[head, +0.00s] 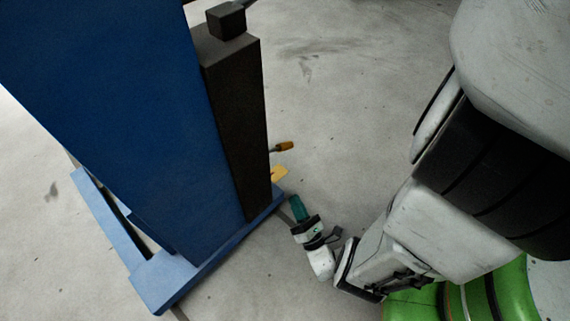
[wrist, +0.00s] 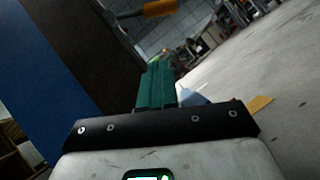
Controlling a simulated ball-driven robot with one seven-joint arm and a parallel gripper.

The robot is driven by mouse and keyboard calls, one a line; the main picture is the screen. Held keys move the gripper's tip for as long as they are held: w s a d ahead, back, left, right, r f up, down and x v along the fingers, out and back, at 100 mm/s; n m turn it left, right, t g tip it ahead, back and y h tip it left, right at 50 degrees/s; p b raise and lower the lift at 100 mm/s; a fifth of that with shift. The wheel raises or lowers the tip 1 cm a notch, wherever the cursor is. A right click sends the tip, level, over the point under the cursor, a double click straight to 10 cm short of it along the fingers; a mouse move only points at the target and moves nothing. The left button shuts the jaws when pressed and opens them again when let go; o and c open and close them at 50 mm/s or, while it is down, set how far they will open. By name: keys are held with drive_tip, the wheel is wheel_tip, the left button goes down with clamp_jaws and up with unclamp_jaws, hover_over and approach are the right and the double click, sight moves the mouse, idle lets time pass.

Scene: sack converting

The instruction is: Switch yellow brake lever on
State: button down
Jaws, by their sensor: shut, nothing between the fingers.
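The yellow brake lever (head: 285,146) sticks out to the right from the dark post of the blue machine, on a short grey rod. In the wrist view its yellow-orange handle (wrist: 160,7) shows at the top edge, partly cut off. My gripper (head: 298,204) has green fingers and is low beside the post's foot, below the lever and apart from it in the head view. In the wrist view the green fingers (wrist: 157,82) are together and empty, pointing up the picture toward the lever.
The blue machine (head: 130,110) and its dark post (head: 237,120) stand left of my gripper, on a blue base frame (head: 160,284). A flat yellow piece (head: 279,173) is by the post's foot, below the lever. The grey floor (head: 350,100) at the right is clear.

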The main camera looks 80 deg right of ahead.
approach(285, 146)
drive_tip(key=w+d, duration=0.4)
drive_tip(key=w, duration=0.1)
drive_tip(key=shift+r, duration=0.25)
idle(0.3)
